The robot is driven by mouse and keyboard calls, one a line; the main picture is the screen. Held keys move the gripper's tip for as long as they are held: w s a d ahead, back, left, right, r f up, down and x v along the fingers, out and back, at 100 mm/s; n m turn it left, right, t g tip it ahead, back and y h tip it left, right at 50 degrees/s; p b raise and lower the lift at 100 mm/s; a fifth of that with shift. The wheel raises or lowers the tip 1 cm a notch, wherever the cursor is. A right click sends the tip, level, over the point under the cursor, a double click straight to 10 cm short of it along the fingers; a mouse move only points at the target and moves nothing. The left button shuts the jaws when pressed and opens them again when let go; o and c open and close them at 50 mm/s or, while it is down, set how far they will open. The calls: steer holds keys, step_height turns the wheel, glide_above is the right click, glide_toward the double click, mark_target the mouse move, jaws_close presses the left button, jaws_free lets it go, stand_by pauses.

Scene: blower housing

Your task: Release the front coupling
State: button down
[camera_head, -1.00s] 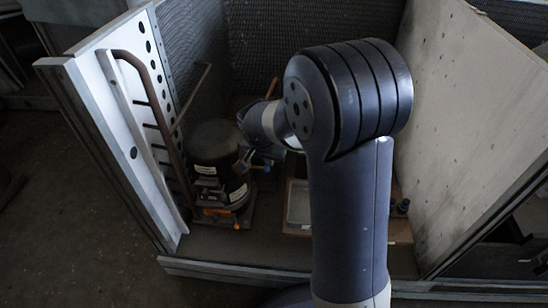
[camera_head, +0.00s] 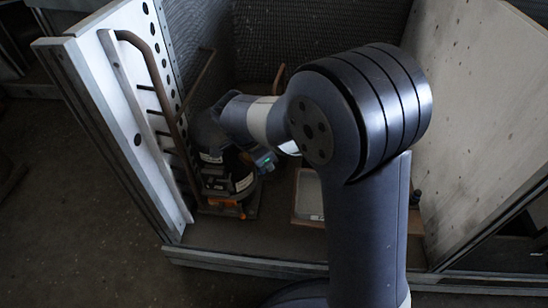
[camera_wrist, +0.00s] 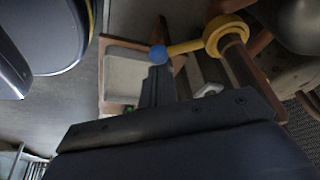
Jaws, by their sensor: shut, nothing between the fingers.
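A yellow collar (camera_wrist: 226,35) sits around a copper-brown pipe (camera_wrist: 243,66) in the wrist view. A yellow lever (camera_wrist: 185,47) runs left from the collar and ends in a blue ball (camera_wrist: 158,53). I take this to be the coupling; whether it is the front one I cannot tell. My gripper (camera_wrist: 159,70) is shut and empty, with its dark fingertips just below the blue ball in the picture. Whether they touch it is unclear. In the head view my arm covers most of this area, and the collar cannot be made out.
A black cylindrical unit (camera_head: 240,178) with labels stands by the pale left panel (camera_head: 128,130). Bent copper pipes (camera_head: 160,85) rise along that panel. A shallow tray (camera_head: 308,195) lies on the floor to the right. Walls close in the left, back and right sides.

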steer(key=a+m, duration=0.1)
steer(key=s+m+g, duration=0.1)
steer(key=shift+a+r+m+p, duration=0.1)
steer(key=shift+a+m+p, duration=0.25)
steer(key=shift+m+p, duration=0.05)
steer(key=m, duration=0.1)
steer(key=a+m+p, duration=0.1)
steer(key=a, duration=0.1)
steer(key=shift+s+a+m+g+h, duration=0.15)
steer(key=shift+s+m+g+h, duration=0.15)
steer(key=shift+m+g, duration=0.1)
steer(key=shift+a+p, duration=0.1)
steer(key=shift+p, duration=0.2)
